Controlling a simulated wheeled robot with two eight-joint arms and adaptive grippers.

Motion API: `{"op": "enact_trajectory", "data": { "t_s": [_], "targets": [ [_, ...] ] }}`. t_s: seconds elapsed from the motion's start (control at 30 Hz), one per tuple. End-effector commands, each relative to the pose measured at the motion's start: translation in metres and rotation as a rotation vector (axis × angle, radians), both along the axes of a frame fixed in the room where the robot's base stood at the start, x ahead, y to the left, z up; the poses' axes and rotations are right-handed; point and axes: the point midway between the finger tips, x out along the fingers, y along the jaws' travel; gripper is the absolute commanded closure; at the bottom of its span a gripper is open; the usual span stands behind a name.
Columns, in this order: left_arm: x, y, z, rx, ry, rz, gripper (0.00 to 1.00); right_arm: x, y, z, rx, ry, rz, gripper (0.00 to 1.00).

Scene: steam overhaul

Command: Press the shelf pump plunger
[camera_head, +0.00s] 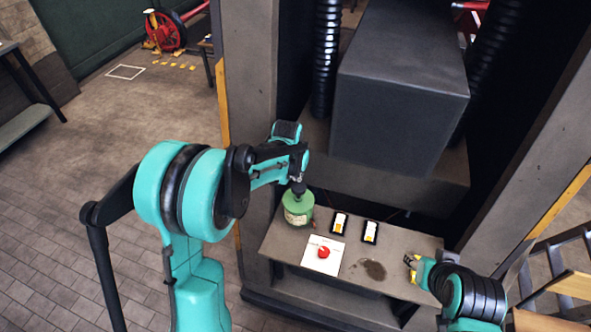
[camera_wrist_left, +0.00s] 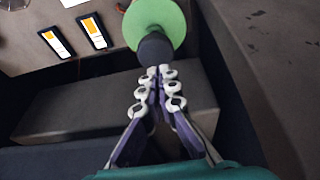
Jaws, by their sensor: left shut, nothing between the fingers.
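The pump is a green can (camera_head: 298,210) with a dark plunger on top, standing on the left part of the shelf (camera_head: 290,245). My left gripper (camera_head: 298,182) is directly above it, pointing down. In the left wrist view the shut, empty fingertips (camera_wrist_left: 157,70) meet the end of the dark plunger (camera_wrist_left: 155,48), with the green top (camera_wrist_left: 172,18) beyond. Whether they touch or only overlap in view I cannot tell. My right gripper (camera_head: 411,262) is at the shelf's right edge, small in view, its opening unclear.
Two dark holders with white and yellow labels (camera_head: 339,223) (camera_head: 370,232) lie right of the pump. A white plate with a red button (camera_head: 323,253) and a dark stain (camera_head: 373,269) are nearer the front. A big grey block (camera_head: 400,95) hangs above the shelf.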

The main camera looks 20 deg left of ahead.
Motion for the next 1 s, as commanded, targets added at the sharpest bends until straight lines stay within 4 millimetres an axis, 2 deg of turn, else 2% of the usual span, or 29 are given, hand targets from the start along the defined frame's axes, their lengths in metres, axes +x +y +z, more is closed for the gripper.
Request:
{"op": "enact_trajectory", "data": {
  "t_s": [0.03,0.2,0.67,1.0],
  "targets": [
    [0.000,0.000,-0.010,0.000,0.000,0.000,1.00,0.000,0.000,-0.003,0.000,0.000,0.000,0.60],
    [0.000,-0.001,-0.026,0.000,0.000,0.000,1.00,0.000,0.000,-0.005,0.000,0.000,0.000,0.60],
    [-0.001,-0.001,-0.031,0.000,0.000,0.000,1.00,0.000,0.000,-0.006,0.000,0.000,0.000,0.60],
    [-0.001,-0.001,-0.068,0.000,0.001,0.000,1.00,0.000,0.000,-0.036,0.000,0.000,0.000,0.60]
  ]
}}
